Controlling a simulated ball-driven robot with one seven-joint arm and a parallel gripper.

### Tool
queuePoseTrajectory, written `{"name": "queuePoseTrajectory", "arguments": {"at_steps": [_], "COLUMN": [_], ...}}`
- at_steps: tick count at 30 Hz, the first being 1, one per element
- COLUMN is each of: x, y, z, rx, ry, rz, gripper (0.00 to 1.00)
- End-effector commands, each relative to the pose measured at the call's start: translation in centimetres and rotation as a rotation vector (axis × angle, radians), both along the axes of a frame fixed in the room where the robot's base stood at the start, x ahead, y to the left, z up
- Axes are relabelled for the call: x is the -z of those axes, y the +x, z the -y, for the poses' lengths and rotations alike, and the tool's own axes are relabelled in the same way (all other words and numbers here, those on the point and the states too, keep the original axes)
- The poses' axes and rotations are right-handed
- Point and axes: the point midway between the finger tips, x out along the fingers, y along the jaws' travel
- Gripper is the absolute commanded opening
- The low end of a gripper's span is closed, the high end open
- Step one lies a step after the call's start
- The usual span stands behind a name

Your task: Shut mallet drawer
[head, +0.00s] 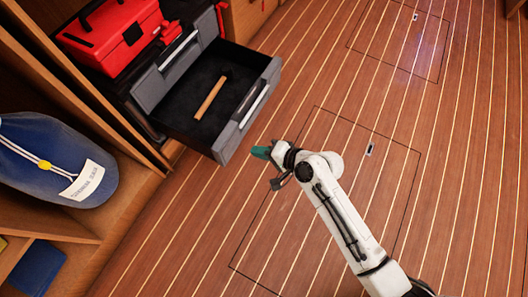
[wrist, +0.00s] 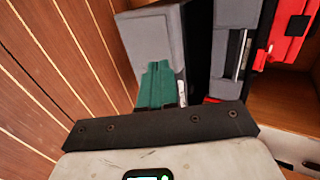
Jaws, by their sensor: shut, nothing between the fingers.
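The mallet drawer (head: 229,142) is pulled out of a dark cabinet in the head view, with a grey front and a pale bar handle (head: 254,106). A mallet (head: 211,97) with a wooden handle and dark head lies on its black floor. My gripper (head: 261,152), with teal fingers, is shut and empty just off the drawer front's near lower end. In the wrist view, the teal fingers (wrist: 158,85) appear in front of the grey drawer front (wrist: 150,42). I cannot tell whether they touch it.
A second grey drawer front (head: 165,75) sits above and behind the open drawer. A red toolbox (head: 112,38) stands on top. A blue bag (head: 58,160) with a label lies on a wooden shelf (head: 55,222) at left. The striped plank floor (head: 330,85) is clear at right.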

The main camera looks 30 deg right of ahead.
Motion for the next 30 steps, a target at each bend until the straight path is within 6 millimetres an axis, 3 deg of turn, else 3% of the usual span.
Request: {"name": "queuePoseTrajectory", "arguments": {"at_steps": [8, 15, 30], "x": [3.2, 3.1, 2.9], "y": [3.9, 6.5, 7.2], "z": [-2.9, -4.7, -5.2], "rx": [-0.003, -0.001, 0.000], "ry": [-0.001, -0.001, -0.001], "rz": [0.000, 0.001, 0.000], "gripper": [0.00, 0.00, 0.00]}}
